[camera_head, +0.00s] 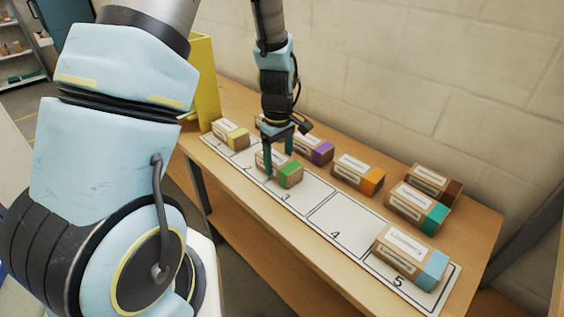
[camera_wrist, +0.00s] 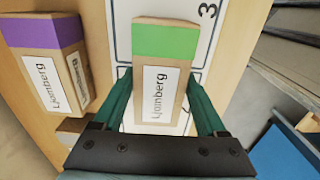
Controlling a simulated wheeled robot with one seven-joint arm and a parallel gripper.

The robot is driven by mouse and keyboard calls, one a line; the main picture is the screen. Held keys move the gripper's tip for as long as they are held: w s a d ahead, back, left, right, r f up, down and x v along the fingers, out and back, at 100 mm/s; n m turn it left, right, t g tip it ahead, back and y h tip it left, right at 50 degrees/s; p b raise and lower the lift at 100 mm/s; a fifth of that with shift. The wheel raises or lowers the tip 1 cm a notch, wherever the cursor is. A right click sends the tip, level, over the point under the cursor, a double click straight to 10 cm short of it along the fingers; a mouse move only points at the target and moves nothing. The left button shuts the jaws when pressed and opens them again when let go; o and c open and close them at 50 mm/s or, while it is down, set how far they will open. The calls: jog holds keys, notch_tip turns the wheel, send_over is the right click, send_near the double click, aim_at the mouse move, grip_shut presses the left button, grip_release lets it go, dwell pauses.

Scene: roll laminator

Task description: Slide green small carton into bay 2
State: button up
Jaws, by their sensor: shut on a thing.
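The green small carton (camera_head: 289,174) is brown cardboard with a green end band and a white label. It is on or just above the numbered board (camera_head: 335,224), by the line between bays 2 and 3, with its green end on the bay 3 side. I cannot tell whether it touches the board. My gripper (camera_head: 279,160) is shut on the carton, one finger on each side. In the wrist view the carton (camera_wrist: 163,75) lies between the green fingers (camera_wrist: 160,100), with a printed 3 past its green end. Bay 2 is partly hidden by the gripper and carton.
A yellow-banded carton (camera_head: 231,134) stands in bay 1 and a light-blue one (camera_head: 412,256) in bay 5. Purple (camera_head: 315,148), orange (camera_head: 358,174), teal (camera_head: 418,207) and brown (camera_head: 434,183) cartons stand behind the board. Bay 4 is clear. A yellow panel (camera_head: 205,82) rises at the left end.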

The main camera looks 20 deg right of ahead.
jog(key=shift+w+a, duration=0.6)
jog(key=shift+w, duration=0.4)
jog(key=shift+w+a, duration=0.55)
jog(key=shift+w, duration=0.5)
jog(key=shift+w+a, duration=0.6)
jog(key=shift+w, duration=0.4)
jog(key=o, duration=1.4)
notch_tip(320, 180, up, 6)
jog(key=p, duration=0.5)
